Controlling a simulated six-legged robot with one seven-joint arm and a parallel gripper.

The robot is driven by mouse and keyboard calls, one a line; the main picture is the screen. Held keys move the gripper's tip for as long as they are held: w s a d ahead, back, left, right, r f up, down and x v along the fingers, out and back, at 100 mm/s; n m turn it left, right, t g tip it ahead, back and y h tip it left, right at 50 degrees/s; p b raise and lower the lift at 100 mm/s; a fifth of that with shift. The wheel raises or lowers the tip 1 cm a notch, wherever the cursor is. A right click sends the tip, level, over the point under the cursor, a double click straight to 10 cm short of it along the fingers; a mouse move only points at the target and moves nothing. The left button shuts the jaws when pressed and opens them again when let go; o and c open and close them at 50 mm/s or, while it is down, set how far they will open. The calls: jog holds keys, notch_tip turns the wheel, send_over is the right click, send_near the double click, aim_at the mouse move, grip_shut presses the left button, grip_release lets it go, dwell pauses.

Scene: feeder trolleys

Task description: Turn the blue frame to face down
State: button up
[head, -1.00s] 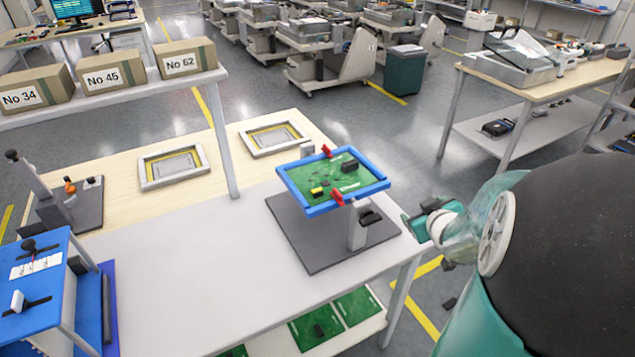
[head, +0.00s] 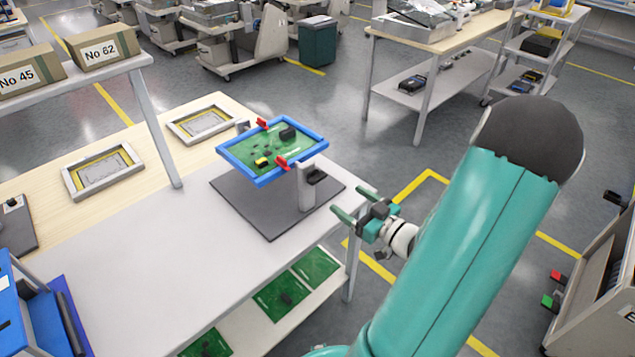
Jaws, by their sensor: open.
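The blue frame (head: 262,180) sits raised on a stand with a dark grey base plate (head: 262,216) on the table. It holds a green circuit board (head: 290,148) whose component side faces up, with red clips (head: 281,162) on two of its sides. A grey post with a black knob (head: 316,177) stands at the frame's right side. My gripper (head: 359,208) is open and empty, to the right of and a little nearer than the post, by the table's right edge. It is apart from the frame and the knob.
Two grey trays with yellow edging (head: 104,172) lie on the wooden table part. A shelf with boxes (head: 107,46) stands at left. Green boards lie on the lower shelf (head: 237,319). A blue fixture (head: 36,318) is at lower left. The table's front is clear.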

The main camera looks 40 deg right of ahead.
aim_at(320, 180)
jog(key=w, duration=1.1)
jog(key=shift+a, duration=0.15)
jog(key=c, duration=1.4)
